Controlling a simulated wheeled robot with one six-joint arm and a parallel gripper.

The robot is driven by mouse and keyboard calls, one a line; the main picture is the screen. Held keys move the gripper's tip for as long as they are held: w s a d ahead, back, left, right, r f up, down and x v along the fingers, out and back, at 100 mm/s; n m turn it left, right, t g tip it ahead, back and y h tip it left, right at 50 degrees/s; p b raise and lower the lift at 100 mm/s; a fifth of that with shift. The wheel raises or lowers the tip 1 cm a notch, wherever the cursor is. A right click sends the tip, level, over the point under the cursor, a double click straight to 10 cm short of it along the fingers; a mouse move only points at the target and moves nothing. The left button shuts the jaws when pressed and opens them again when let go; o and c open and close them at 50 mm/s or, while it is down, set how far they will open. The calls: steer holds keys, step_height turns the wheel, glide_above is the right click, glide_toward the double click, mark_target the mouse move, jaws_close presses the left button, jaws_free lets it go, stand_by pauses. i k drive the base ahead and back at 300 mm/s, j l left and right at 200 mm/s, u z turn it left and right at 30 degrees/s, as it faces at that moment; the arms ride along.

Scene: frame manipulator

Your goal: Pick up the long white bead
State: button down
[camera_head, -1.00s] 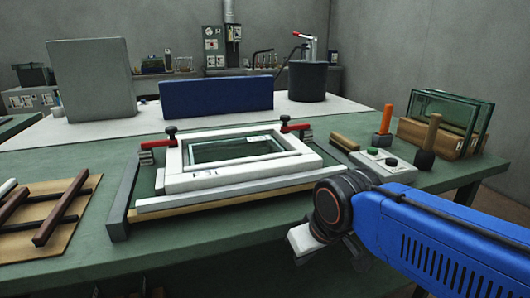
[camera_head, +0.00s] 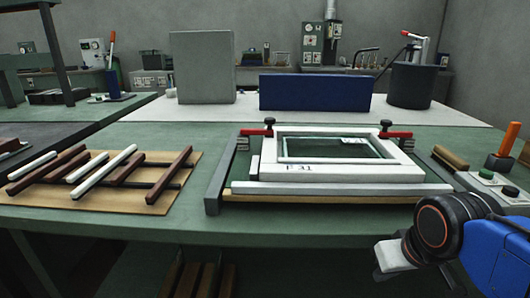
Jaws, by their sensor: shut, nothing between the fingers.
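The long white bead (camera_head: 104,172) lies slanted on a brown board at the left of the green bench, across dark rails. A shorter white bead (camera_head: 88,168) lies just left of it, and another white bead (camera_head: 32,165) is further left. Dark brown sticks (camera_head: 165,172) lie between and beside them. My gripper (camera_head: 391,262) is the pale end below the black wrist joint at the lower right, in front of the bench edge. It is shut and empty, far to the right of the beads. Its fingertips are hard to make out.
A white frame with glass (camera_head: 338,172) sits in a jig with red clamps, between my gripper and the beads. A grey side bar (camera_head: 228,174) edges the jig. A control box (camera_head: 490,187) stands at right. Clear green bench separates jig and brown board (camera_head: 92,205).

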mark_target(78, 194)
steer(key=u, duration=1.3)
